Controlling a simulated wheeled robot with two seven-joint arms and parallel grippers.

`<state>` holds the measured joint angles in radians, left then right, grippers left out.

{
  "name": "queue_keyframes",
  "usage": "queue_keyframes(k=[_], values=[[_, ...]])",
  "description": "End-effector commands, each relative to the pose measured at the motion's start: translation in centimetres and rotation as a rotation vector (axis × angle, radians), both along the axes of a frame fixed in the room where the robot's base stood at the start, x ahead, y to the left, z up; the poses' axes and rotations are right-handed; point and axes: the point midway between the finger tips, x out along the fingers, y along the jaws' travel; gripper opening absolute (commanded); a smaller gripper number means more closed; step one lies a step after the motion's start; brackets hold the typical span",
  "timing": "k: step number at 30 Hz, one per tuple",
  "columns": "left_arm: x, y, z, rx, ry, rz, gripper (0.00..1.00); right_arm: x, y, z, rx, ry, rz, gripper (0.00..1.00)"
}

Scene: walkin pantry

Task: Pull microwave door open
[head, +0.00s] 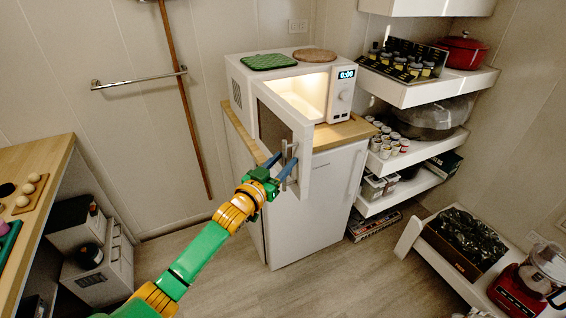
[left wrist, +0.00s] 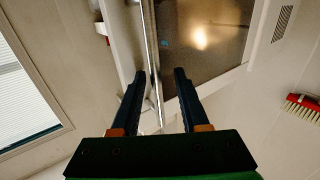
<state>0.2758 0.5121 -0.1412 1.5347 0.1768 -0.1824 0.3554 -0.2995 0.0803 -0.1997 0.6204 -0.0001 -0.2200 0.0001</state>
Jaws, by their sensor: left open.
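The white microwave (head: 243,95) stands on a wood-topped white cabinet, and its lit inside shows. Its door (head: 272,125) stands ajar, swung out toward me with the hinge on the left. My left gripper (head: 283,163) is at the free edge of the door, by the handle (head: 289,150). In the left wrist view the open fingers (left wrist: 161,74) lie on either side of the thin bar of the handle (left wrist: 152,45), with the dark door glass (left wrist: 205,40) behind. Whether a finger touches the bar is unclear. My right gripper is not in view.
A green cloth (head: 268,61) and a round wooden board (head: 314,55) lie on top of the microwave. Stocked shelves (head: 403,92) stand to the right. A wooden table (head: 35,165) is at the left. The floor (head: 215,285) before the cabinet is clear.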

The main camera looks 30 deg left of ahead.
Motion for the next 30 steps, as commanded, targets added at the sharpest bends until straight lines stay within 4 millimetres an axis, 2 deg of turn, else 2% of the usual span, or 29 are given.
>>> queue_keyframes(k=[7, 15, 19, 30], values=[[-0.6, 0.0, -0.2, -0.001, 0.002, 0.000, 0.45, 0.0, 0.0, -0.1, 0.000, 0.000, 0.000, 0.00], [-5.1, 0.3, -0.3, 0.001, 0.003, -0.001, 0.45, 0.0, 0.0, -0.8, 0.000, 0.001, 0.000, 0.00], [-6.7, 0.4, -0.3, -0.001, 0.002, -0.001, 0.45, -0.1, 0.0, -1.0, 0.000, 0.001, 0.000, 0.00], [-7.1, 0.4, -0.1, -0.001, 0.001, 0.000, 0.45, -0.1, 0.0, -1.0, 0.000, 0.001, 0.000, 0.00]])
